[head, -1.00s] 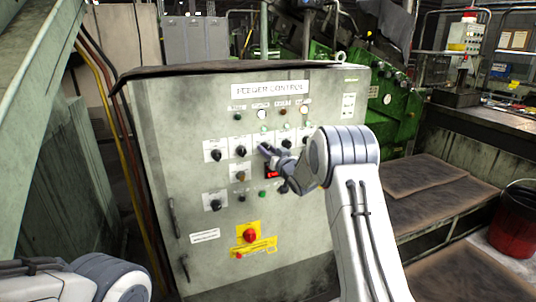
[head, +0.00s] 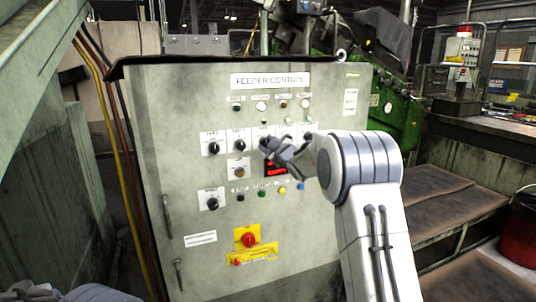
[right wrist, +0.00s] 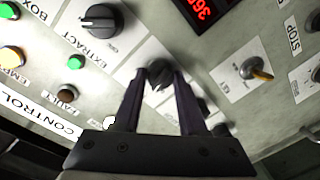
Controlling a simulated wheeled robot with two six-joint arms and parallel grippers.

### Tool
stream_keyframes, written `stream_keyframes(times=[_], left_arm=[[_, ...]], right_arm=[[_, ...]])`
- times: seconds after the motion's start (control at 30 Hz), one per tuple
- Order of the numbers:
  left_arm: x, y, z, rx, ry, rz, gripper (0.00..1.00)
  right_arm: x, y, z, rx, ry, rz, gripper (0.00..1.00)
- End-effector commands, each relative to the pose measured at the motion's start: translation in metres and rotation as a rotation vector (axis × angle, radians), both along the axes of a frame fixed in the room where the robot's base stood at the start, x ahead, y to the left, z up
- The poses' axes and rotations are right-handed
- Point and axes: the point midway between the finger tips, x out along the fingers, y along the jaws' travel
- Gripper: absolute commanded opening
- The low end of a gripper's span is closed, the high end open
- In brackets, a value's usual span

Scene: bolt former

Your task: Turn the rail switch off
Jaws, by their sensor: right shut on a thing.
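The grey feeder control cabinet (head: 225,245) stands upright in front of me, with rows of dark rotary knobs and small labels. My right gripper (head: 268,150) is at the upper knob row, right of two black knobs (head: 226,146). In the right wrist view, my right gripper (right wrist: 160,80) has its two fingers on either side of a dark knob (right wrist: 159,72) and is shut on it. That knob's label is hidden or unreadable, so I cannot tell whether it is the rail switch. My left gripper is out of view; only part of my left arm shows.
Beside the held knob are the extract knob (right wrist: 100,18) and a switch with a yellowish tip (right wrist: 256,69). A red digital display (right wrist: 202,8) is close by. Lower on the cabinet is a red emergency button (head: 249,240) on yellow. A red bucket (head: 519,235) stands at the far right.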

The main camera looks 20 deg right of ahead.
Motion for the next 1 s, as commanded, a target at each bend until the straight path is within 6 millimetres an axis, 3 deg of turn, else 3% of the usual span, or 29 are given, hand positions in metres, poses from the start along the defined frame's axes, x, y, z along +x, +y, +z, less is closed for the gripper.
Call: stream_keyframes(times=[0.03, 0.4, 1.0], left_arm=[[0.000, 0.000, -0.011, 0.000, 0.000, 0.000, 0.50], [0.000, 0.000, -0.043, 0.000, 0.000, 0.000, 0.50], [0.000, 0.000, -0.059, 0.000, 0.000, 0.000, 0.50]], right_arm=[[0.000, 0.001, -0.004, -0.045, -0.005, 0.002, 0.00], [0.000, 0.002, -0.003, -0.351, -0.014, 0.001, 0.00], [0.000, 0.003, 0.000, -0.542, -0.019, 0.003, 0.00]])
